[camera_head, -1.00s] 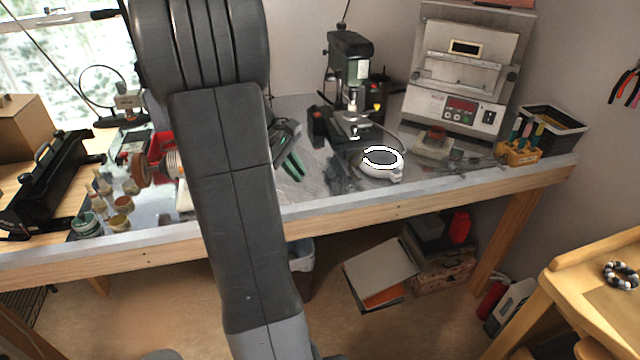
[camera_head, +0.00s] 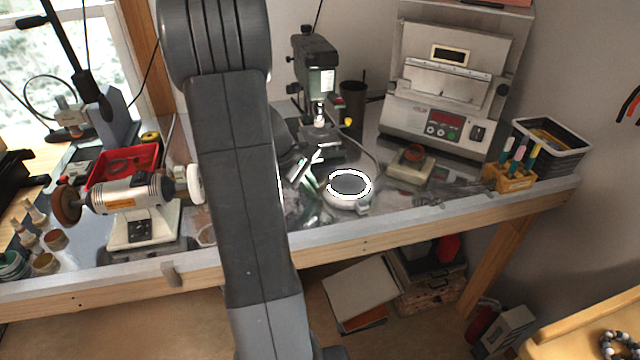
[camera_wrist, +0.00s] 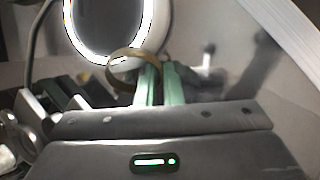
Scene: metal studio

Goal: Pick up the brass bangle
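The brass bangle (camera_wrist: 133,72) shows in the wrist view as a thin, tilted golden ring at my green fingertips. Its right side sits between the two fingers of my gripper (camera_wrist: 161,78), which are close together on it. The rest of the ring sticks out to the left, overlapping the edge of the lit ring lamp behind it. In the head view my gripper (camera_head: 306,165) is partly hidden behind my arm, above the bench and left of the lamp. I cannot make out the bangle there.
The lit ring lamp (camera_head: 349,203) stands close to my gripper on the metal-topped bench. A drill press (camera_head: 315,75) and a kiln (camera_head: 446,95) stand behind. A polishing motor (camera_head: 140,205) and red tray (camera_head: 118,166) are at left. A tool holder (camera_head: 510,178) is at right.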

